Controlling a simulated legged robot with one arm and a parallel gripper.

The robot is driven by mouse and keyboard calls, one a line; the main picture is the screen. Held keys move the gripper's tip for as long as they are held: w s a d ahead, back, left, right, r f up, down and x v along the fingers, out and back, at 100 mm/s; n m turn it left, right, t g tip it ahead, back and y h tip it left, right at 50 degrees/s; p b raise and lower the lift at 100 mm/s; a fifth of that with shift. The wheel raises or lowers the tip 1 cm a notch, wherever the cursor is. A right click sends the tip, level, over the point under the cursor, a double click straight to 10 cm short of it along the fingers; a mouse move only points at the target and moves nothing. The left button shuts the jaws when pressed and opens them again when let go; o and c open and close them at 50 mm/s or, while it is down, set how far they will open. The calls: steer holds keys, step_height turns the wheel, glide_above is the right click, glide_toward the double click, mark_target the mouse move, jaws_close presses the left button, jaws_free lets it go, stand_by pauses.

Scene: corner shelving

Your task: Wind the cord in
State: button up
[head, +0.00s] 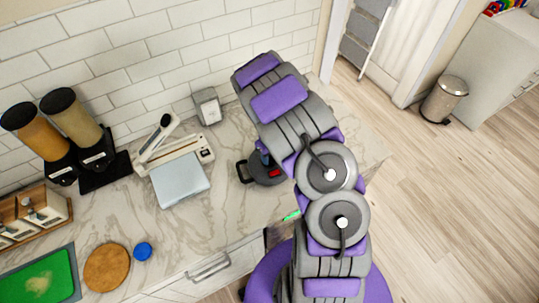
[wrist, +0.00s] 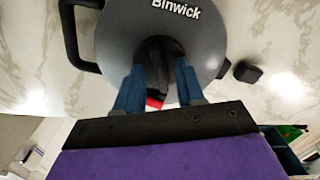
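The cord reel (wrist: 115,35) is a dark grey round body marked "Binwick", with a loop handle (wrist: 70,35) on its left in the wrist view. In the head view the reel (head: 246,171) sits on the marble counter, partly hidden by my arm. My gripper (wrist: 160,66) reaches the reel's face. Its two blue fingers stand on either side of a dark raised part (wrist: 158,50) at the reel's middle. I cannot tell whether they grip it. A red part (wrist: 154,103) shows between the fingers. No loose cord is clearly visible.
A small black block (wrist: 247,71) lies right of the reel. On the counter (head: 225,205) are a white appliance (head: 180,180), a napkin holder (head: 207,106), dispensers (head: 72,118), a round board (head: 107,267) and a blue lid (head: 142,251). A bin (head: 444,99) stands on the floor.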

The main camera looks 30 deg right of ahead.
mark_target(272, 159)
steer(key=shift+r, duration=0.15)
step_height(272, 159, up, 17)
stand_by(0.5)
steer(key=shift+w+b, duration=0.1)
steer(key=shift+b, duration=0.2)
steer(key=f+m+b, duration=0.5)
steer(key=m, duration=0.7)
steer(key=f+m+b, duration=0.6)
steer(key=m, duration=0.6)
steer(key=s+f+m+b, duration=0.1)
steer(key=f+m+b, duration=0.4)
steer(key=m, duration=0.7)
steer(key=shift+d+f+b, duration=0.25)
steer(key=shift+f+b, duration=0.1)
steer(key=shift+f, duration=0.4)
